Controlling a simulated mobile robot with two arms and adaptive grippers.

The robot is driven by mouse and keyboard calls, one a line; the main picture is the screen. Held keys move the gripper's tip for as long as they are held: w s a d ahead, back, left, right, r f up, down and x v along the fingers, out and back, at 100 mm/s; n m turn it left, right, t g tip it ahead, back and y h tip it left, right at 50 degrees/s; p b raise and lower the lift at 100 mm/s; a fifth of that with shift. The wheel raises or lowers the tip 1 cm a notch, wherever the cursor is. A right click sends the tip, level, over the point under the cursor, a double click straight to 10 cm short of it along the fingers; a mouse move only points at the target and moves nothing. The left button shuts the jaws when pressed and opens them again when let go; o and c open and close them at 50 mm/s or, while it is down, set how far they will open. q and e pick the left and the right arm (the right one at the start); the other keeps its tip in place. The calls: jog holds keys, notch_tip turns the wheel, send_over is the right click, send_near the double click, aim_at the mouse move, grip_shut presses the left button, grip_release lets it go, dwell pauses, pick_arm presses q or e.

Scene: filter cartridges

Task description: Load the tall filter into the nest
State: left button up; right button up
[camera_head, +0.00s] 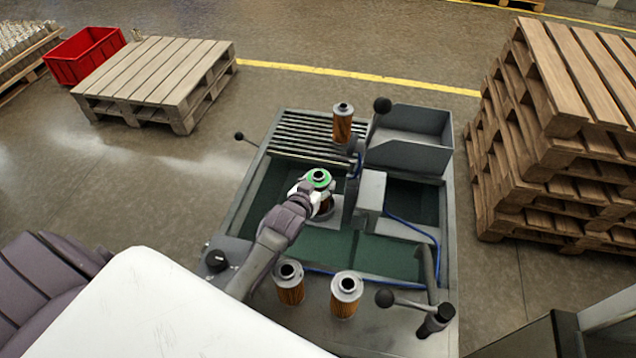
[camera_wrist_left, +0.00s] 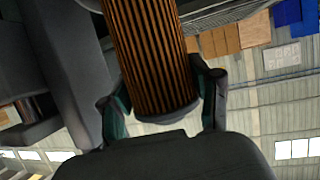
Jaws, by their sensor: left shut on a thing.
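In the left wrist view the filter's orange-brown pleated body (camera_wrist_left: 150,55) stands between the two fingers (camera_wrist_left: 165,105), with a grey end cap near the palm. In the head view a grey round seat, perhaps the nest, shows partly beneath the held filter. The gripper hides much of it, so I cannot tell whether the filter is seated or above it. Another pleated filter (camera_head: 342,128) stands at the back on the slatted rack. My right gripper is not in view.
Two grey-topped filters (camera_head: 289,289) (camera_head: 345,301) stand on the bench's front ledge. A grey block (camera_head: 370,192) and lever stand just right of my gripper. A grey bin (camera_head: 410,150) is at back right. Ball-ended levers (camera_head: 386,298) stick up. Pallets (camera_head: 560,130) stand right of the bench.

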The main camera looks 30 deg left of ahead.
pick_arm(q)
jog(key=shift+f, duration=0.25)
jog(key=o, duration=1.2)
jog(key=shift+r, duration=0.25)
jog(key=b+v, duration=0.1)
jog(key=v, duration=1.1)
